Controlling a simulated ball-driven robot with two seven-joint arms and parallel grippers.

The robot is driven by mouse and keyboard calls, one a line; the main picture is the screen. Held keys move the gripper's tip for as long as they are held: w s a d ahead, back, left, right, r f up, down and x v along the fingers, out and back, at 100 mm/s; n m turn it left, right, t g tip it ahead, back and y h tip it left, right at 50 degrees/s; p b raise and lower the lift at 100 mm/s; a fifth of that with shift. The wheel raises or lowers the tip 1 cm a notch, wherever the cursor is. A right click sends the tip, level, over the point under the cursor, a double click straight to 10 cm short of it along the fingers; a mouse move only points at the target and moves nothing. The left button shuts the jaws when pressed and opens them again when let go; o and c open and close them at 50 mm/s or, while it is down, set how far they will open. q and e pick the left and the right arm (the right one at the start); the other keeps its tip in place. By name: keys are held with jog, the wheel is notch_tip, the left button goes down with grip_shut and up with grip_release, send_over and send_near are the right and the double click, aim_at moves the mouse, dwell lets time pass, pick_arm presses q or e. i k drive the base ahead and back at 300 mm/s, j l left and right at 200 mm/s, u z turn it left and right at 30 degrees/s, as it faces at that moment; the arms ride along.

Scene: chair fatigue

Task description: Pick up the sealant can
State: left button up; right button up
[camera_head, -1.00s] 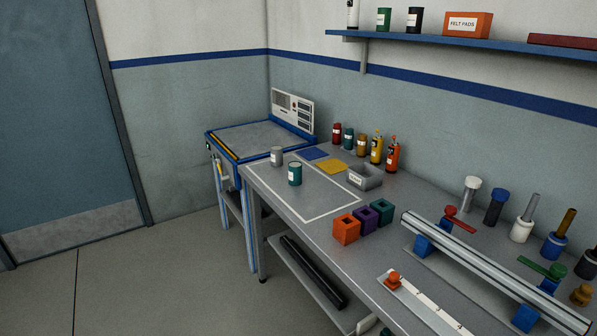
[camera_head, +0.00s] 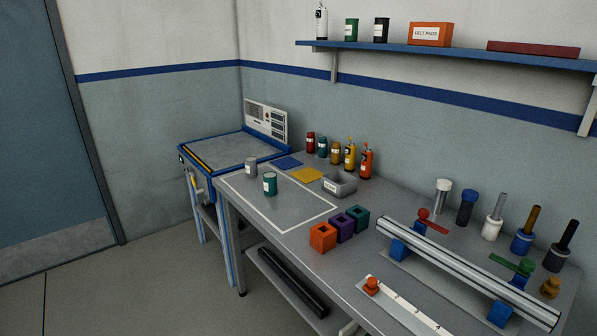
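No label reading sealant is legible, so I cannot tell which can it is. A grey can (camera_head: 251,167) and a teal can (camera_head: 270,185) with pale labels stand upright on the left part of the workbench. At the bench's back stand a dark red can (camera_head: 311,143), a teal can (camera_head: 322,147) and an amber one (camera_head: 335,153). Beside them are a yellow bottle (camera_head: 350,156) and an orange bottle (camera_head: 367,162) with nozzles. On the shelf stand a white bottle (camera_head: 321,22), a green can (camera_head: 351,30) and a black can (camera_head: 381,31). Neither of my grippers is in view.
The grey workbench (camera_head: 285,212) has a grey bin (camera_head: 340,185), blue and yellow pads, coloured blocks (camera_head: 323,237) and a metal rail (camera_head: 460,268). A blue-framed machine (camera_head: 225,152) stands left of it. The wall shelf (camera_head: 450,52) overhangs the back. Floor at left is clear.

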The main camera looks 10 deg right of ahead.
aim_at(270, 178)
jog(key=i+z, duration=0.35)
jog(key=i+j+z, duration=0.1)
jog(key=z, duration=0.3)
jog(key=i+j+z, duration=0.2)
jog(key=z, duration=0.15)
